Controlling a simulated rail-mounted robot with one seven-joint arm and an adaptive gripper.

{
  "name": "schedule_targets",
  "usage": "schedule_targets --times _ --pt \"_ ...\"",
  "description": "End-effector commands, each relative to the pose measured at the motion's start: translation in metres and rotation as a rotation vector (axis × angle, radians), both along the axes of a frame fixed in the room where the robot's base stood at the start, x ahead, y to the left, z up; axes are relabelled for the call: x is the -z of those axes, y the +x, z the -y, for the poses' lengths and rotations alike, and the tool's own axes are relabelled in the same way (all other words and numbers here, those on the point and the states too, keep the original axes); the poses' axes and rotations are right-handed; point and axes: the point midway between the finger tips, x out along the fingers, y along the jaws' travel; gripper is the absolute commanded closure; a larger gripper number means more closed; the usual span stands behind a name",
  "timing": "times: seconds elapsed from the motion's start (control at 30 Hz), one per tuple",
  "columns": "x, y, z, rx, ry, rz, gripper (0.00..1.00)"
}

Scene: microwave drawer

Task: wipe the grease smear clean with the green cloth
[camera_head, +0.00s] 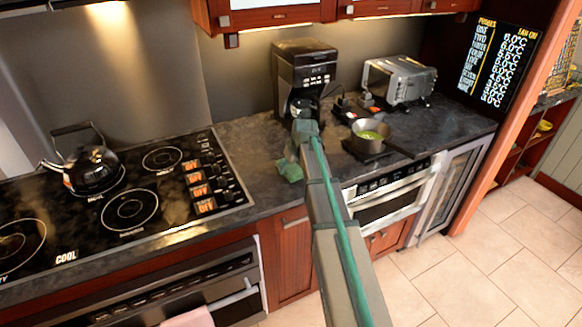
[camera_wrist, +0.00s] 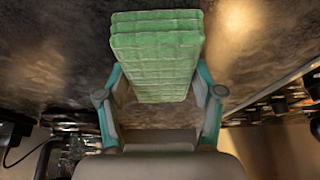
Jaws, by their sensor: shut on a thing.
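The green cloth (camera_head: 289,171) is at the dark counter's front part, just left of my arm, in the head view. In the wrist view the green cloth (camera_wrist: 157,52) is a thick, quilted block between the fingers. My gripper (camera_wrist: 158,100) is shut on it. In the head view my gripper (camera_head: 302,150) is low over the counter, mostly hidden by its own wrist. I cannot tell whether the cloth touches the counter. No grease smear can be made out for certain; light brownish patches show on the dark surface in the wrist view.
The stove (camera_head: 130,205) with a black kettle (camera_head: 92,168) lies left. A coffee maker (camera_head: 304,68) stands behind my gripper. A pot (camera_head: 369,136) with green contents and a toaster oven (camera_head: 398,80) stand right. Some bare counter (camera_head: 250,150) shows between stove and gripper.

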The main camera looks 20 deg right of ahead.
Motion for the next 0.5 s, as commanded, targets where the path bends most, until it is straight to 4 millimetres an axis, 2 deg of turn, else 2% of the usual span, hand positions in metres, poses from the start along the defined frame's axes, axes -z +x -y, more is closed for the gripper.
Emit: schedule_targets --times 0.2,0.5 --pt "0.000 -0.003 -0.016 -0.003 0.001 -0.002 0.78" --pt "0.000 -0.004 -0.026 -0.002 0.001 -0.001 0.78"
